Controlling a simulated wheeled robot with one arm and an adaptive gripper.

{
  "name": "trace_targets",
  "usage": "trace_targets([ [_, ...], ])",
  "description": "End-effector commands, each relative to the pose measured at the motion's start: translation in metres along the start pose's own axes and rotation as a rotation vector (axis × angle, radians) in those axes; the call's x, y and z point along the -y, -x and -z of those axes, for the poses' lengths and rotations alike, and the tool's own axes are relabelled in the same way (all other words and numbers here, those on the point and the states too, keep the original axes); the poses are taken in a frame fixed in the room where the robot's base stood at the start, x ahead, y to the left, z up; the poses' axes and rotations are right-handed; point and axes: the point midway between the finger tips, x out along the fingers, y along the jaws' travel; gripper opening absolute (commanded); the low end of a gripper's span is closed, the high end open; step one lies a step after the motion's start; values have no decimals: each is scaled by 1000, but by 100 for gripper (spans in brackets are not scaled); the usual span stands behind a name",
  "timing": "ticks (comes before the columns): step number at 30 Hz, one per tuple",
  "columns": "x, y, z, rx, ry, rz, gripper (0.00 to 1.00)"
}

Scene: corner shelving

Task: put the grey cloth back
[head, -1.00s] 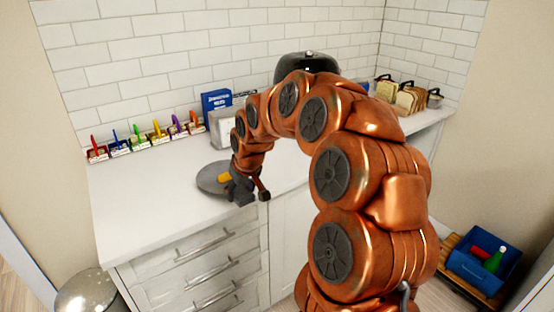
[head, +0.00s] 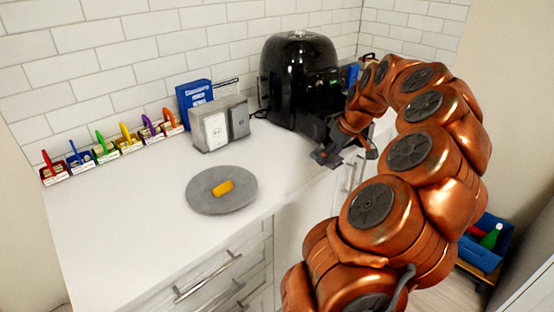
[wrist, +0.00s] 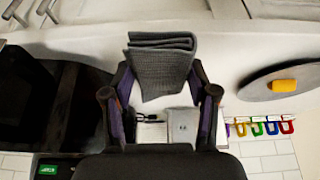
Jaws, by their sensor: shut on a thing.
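The grey cloth (wrist: 160,62) is folded into a thick pad and hangs between the fingers of my gripper (wrist: 162,84) in the wrist view. The gripper is shut on it. In the head view my gripper (head: 342,150) is above the front edge of the white counter, in front of the black appliance, with the cloth (head: 325,157) showing small and dark at its tip. The cloth's far side is hidden.
A round grey plate (head: 205,203) with a yellow block (head: 222,188) lies on the counter (head: 120,235). A black air fryer (head: 290,85), a grey-white box (head: 212,128), a blue box (head: 193,92) and several coloured-handled holders stand behind. The front counter is mostly clear.

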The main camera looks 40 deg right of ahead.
Motion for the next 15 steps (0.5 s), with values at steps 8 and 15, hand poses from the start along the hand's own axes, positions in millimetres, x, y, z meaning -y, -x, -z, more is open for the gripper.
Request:
trace_targets([
  [8,31,-25,48,7,5,4,21],
  [15,55,-45,86,4,6,3,21],
])
